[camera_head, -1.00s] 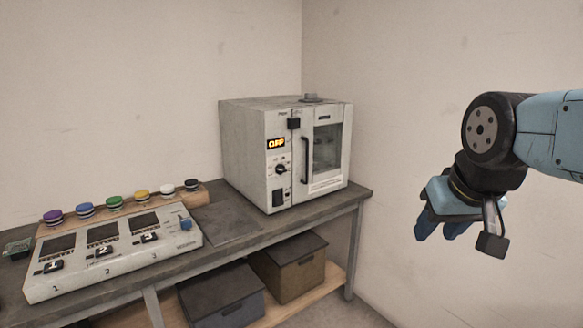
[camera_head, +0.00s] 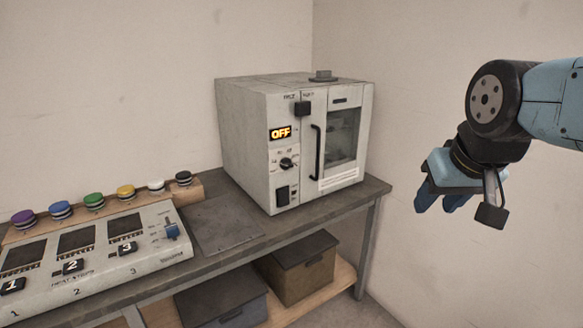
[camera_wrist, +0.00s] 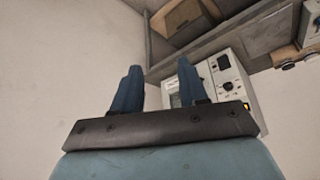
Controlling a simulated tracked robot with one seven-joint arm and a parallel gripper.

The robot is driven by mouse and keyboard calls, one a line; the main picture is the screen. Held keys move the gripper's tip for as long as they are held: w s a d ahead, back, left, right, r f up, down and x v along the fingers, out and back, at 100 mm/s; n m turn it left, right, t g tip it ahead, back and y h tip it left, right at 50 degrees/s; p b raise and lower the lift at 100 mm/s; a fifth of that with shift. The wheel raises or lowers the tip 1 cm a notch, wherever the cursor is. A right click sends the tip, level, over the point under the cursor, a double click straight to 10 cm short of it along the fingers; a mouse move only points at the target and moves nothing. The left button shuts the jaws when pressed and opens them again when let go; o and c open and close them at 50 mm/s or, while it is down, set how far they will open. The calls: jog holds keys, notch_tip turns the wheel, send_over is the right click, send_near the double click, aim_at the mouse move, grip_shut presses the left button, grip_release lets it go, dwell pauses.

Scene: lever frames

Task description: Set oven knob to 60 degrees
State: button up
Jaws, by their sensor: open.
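The oven (camera_head: 245,140) is a pale box on the bench, with a glass door (camera_head: 338,140) on its right. Its round black knob (camera_head: 287,163) sits on the front panel, below a lit display (camera_head: 280,133) reading OFF. The knob's exact angle is too small to tell. My gripper (camera_head: 438,205) hangs in the air to the right of the oven, well apart from it, pointing down and empty. In the wrist view my gripper's blue fingers (camera_wrist: 158,88) are spread, with the oven (camera_wrist: 235,75) partly hidden behind them.
A control box (camera_head: 140,252) with numbered switches stands at the left, behind it a row of coloured round buttons (camera_head: 94,200). The oven has a black door handle (camera_head: 316,152). Boxes (camera_head: 297,268) stand on the lower shelf. The air between my gripper and the oven is clear.

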jog(key=shift+o, duration=1.4)
jog(key=shift+w, duration=0.3)
jog(key=shift+o, duration=1.3)
jog(key=w+f+n+t, duration=0.2)
jog(key=w+n+t, duration=0.1)
jog(key=w, duration=1.3)
jog(key=shift+a+n+t, duration=0.2)
jog(key=shift+n+t, duration=0.1)
jog(key=shift+n, duration=0.4)
jog(key=n+t+y, duration=0.6)
jog(key=n+y, duration=0.4)
jog(key=n, duration=0.6)
send_near(288, 167)
jog(key=x, duration=0.9)
jog(key=shift+w+r, duration=0.1)
jog(key=shift+c, duration=0.5)
jog(key=shift+d, duration=0.1)
jog(key=c, duration=0.9)
